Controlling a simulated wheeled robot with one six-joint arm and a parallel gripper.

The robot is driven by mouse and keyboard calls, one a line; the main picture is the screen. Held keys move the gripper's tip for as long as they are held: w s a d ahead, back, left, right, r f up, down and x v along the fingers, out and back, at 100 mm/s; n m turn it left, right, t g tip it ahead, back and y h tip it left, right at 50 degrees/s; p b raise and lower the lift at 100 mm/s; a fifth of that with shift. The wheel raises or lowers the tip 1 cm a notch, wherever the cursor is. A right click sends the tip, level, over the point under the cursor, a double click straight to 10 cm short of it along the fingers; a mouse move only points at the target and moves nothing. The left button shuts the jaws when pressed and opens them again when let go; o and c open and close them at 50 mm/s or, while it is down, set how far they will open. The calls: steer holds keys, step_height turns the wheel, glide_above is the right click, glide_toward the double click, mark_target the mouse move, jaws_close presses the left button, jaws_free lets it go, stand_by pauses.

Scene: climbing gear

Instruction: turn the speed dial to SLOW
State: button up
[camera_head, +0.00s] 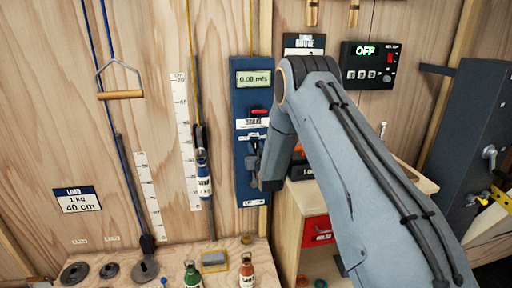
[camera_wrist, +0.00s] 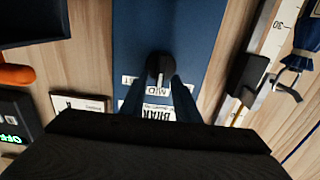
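The speed dial (camera_wrist: 160,66) is a round black knob with a white pointer line on a blue panel (camera_head: 240,110). In the wrist view the pointer faces down the picture, toward a label reading MID. Part of another label, ending in ST, shows left of the dial; any label on the right is hidden by a finger. My gripper (camera_wrist: 162,84) is at the dial, one finger on each side of its lower edge. I cannot tell whether the fingers press on the knob. In the head view my gripper (camera_head: 262,172) is against the panel's lower part and mostly hides the dial.
The panel's display (camera_head: 254,79) reads about 0.08 m/s, above a red switch (camera_head: 259,113) and a BRAKE label. A black timer box (camera_head: 367,65) reads OFF at right. Bottles and weights stand on the bench below.

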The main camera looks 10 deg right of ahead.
jaws_close()
steer(key=shift+b, duration=0.3)
steer(key=n+b, duration=0.3)
steer(key=shift+w+a+f+n, duration=0.1)
steer(key=shift+a+f+n, duration=0.15)
steer(key=shift+n, duration=0.15)
steer(key=n+b, duration=0.2)
steer(key=n, duration=0.1)
steer(key=n+b, duration=0.1)
steer(key=n, duration=0.1)
steer(key=shift+a, duration=0.25)
steer(key=shift+b, duration=0.3)
jaws_free()
